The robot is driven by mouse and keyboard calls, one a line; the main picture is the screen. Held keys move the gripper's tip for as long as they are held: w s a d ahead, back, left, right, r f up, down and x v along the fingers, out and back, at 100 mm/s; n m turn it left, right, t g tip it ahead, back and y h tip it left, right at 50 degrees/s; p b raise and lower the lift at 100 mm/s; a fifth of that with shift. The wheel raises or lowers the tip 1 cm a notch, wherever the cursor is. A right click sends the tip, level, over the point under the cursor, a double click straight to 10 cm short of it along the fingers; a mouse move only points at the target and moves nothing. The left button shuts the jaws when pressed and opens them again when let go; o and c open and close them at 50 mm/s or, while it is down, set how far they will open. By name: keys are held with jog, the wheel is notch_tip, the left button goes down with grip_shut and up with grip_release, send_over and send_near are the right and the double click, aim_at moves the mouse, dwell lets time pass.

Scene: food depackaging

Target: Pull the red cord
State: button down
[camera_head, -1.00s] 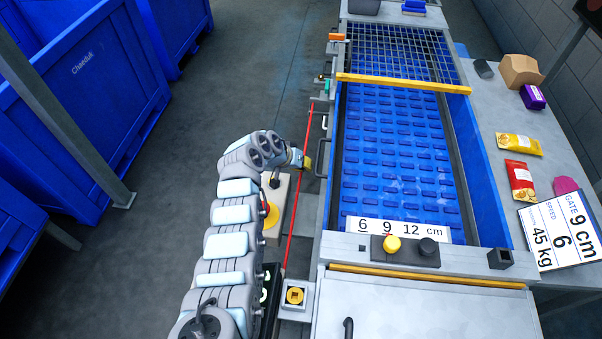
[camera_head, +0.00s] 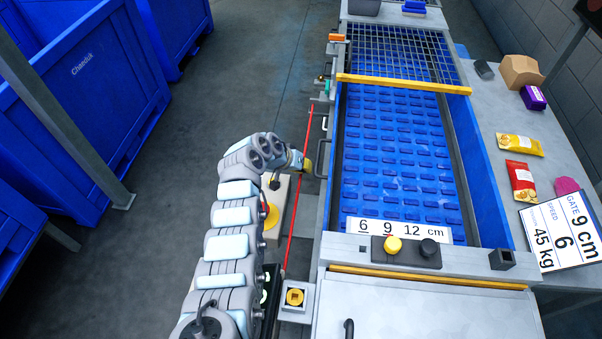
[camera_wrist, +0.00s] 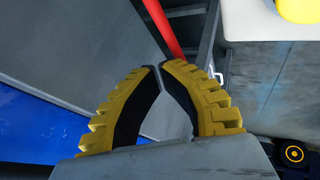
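The red cord (camera_head: 292,225) runs taut along the left side of the conveyor, from a bracket near the grid down towards a yellow-button box. My gripper (camera_head: 307,165) is at the cord's middle stretch and covers a short piece of it. In the wrist view, my gripper (camera_wrist: 160,67) has yellow ribbed fingers with black pads. Their tips nearly meet, with only a thin gap and nothing visible between them. The cord (camera_wrist: 162,28) passes just beyond the tips and goes out of sight behind the right finger. Whether it touches the finger cannot be told.
The blue cleated belt (camera_head: 395,160) and its side handle (camera_head: 322,160) lie right of my gripper. A yellow button (camera_head: 271,216) on a pale box and the yellow-button box (camera_head: 294,297) stand close by. Blue bins (camera_head: 85,110) stand left, with open floor between.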

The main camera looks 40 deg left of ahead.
jog(key=shift+f+b, duration=1.35)
jog(key=shift+f, duration=0.25)
dwell(1.5)
jog(key=shift+r, duration=0.1)
jog(key=shift+s+r+p, duration=0.1)
jog(key=shift+r+p, duration=1.4)
jog(key=shift+r, duration=0.65)
jog(key=shift+r, duration=0.1)
jog(key=shift+r+p, duration=1.45)
jog(key=shift+r, duration=1)
